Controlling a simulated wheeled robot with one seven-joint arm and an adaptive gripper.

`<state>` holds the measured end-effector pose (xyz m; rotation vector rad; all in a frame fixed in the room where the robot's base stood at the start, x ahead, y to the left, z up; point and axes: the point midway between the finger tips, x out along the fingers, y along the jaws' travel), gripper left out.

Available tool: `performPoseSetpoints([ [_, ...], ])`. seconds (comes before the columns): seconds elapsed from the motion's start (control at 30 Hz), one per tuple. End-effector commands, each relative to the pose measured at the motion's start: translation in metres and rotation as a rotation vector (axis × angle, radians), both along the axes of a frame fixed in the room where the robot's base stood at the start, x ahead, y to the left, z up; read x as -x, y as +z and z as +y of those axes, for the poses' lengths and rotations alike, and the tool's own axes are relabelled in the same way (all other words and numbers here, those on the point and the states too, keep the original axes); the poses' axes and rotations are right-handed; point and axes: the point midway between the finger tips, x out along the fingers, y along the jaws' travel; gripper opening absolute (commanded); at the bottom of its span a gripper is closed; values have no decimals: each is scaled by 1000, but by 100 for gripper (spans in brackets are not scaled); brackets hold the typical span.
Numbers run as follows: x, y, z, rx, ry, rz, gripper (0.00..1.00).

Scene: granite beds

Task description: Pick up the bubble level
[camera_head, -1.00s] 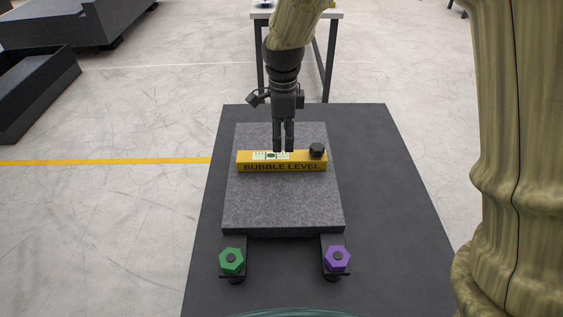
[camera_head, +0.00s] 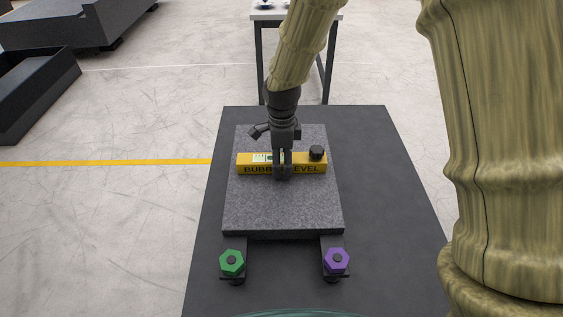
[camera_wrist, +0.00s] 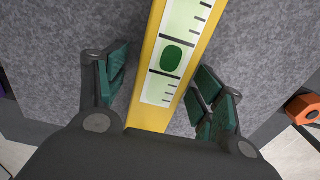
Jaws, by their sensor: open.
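The yellow bubble level (camera_head: 247,169) lies across the grey granite plate, its printed side facing me and a black knob on top near its right end. In the wrist view the level (camera_wrist: 152,112) runs between my fingers, with its pale scale and green vial in sight. My gripper (camera_head: 282,175) is over the middle of the level and hides part of its lettering. In the wrist view my gripper (camera_wrist: 165,90) is open, with one green-padded finger on each side of the level and visible gaps. Whether the fingertips touch the granite cannot be told.
The granite plate (camera_head: 285,208) rests on a dark bench top (camera_head: 385,190). A green knob (camera_head: 232,262) and a purple knob (camera_head: 337,260) stand at its front corners. An orange knob (camera_wrist: 303,108) shows in the wrist view. A white-topped table (camera_head: 268,14) stands behind.

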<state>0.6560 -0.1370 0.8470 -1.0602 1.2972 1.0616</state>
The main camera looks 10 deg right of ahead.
Motion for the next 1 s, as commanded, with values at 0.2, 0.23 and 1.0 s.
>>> performPoseSetpoints([
  [0.2, 0, 0, 0, 0, 0, -1, 62],
  [0.23, 0, 0, 0, 0, 0, 0, 57],
  [1.0, -1, 15, 0, 1, -1, -3, 0],
])
